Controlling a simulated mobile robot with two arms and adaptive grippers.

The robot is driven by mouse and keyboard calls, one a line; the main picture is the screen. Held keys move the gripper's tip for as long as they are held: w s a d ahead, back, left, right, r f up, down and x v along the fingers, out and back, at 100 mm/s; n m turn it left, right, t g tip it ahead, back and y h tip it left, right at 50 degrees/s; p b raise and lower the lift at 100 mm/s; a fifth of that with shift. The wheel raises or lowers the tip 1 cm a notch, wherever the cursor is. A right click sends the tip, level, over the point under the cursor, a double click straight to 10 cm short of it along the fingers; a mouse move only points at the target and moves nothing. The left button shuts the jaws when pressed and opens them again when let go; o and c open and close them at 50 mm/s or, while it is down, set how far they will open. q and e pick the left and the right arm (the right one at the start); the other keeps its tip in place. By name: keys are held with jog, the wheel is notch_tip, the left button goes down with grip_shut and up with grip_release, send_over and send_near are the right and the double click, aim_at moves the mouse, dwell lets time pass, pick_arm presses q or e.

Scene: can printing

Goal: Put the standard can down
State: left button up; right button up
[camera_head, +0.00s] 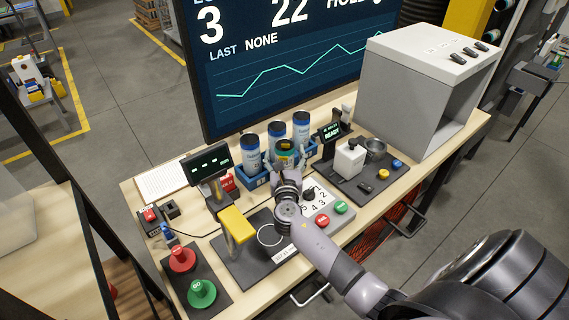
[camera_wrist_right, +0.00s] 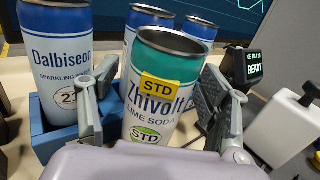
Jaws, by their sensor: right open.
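The standard can (camera_wrist_right: 158,95) is green and white with a yellow "STD" label. It stands at the near corner of a blue tray (camera_wrist_right: 52,135), and it also shows in the head view (camera_head: 285,149). My right gripper (camera_head: 285,166) is open, with one finger on each side of the can; in the wrist view a gap shows beside it. The can's base is hidden, so I cannot tell whether it rests on the tray's floor. My left gripper is not in view.
Several blue-and-white cans (camera_head: 249,152) stand in the tray beside and behind the standard can. A large screen (camera_head: 290,60) rises behind. A yellow-topped stand (camera_head: 237,226) and a black pad with a white ring (camera_head: 250,262) lie nearer. A grey box (camera_head: 400,95) stands right.

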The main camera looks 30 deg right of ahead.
jog(key=shift+c, duration=0.3)
jog(key=c, duration=0.9)
